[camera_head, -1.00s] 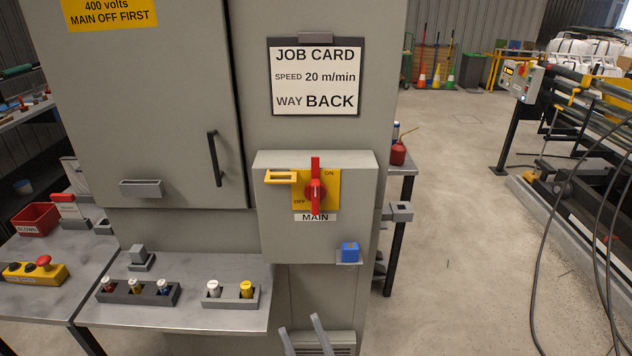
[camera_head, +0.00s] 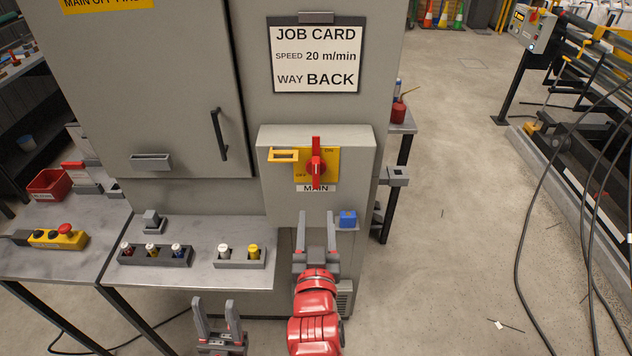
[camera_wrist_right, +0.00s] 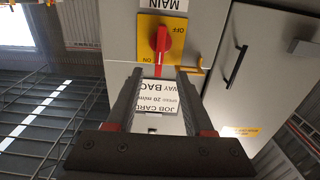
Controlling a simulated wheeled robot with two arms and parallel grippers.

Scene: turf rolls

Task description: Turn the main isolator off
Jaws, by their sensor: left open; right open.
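The main isolator is a red handle (camera_head: 316,163) on a yellow plate (camera_head: 331,173) marked ON at upper right and OFF at lower left. The handle stands upright, and it also shows upside down in the right wrist view (camera_wrist_right: 161,42). The plate is on a grey box (camera_head: 277,194) above a MAIN label. My right gripper (camera_head: 317,213) is open and empty below the handle, apart from it. In its wrist view the handle is beyond the fingers, roughly between them. My left gripper (camera_head: 214,305) is open and empty, low in front of the bench.
A yellow bracket (camera_head: 284,155) sticks out left of the handle. A blue block (camera_head: 347,218) sits on a small ledge at the box's lower right. A bench (camera_head: 200,266) with small coloured parts in holders is at left.

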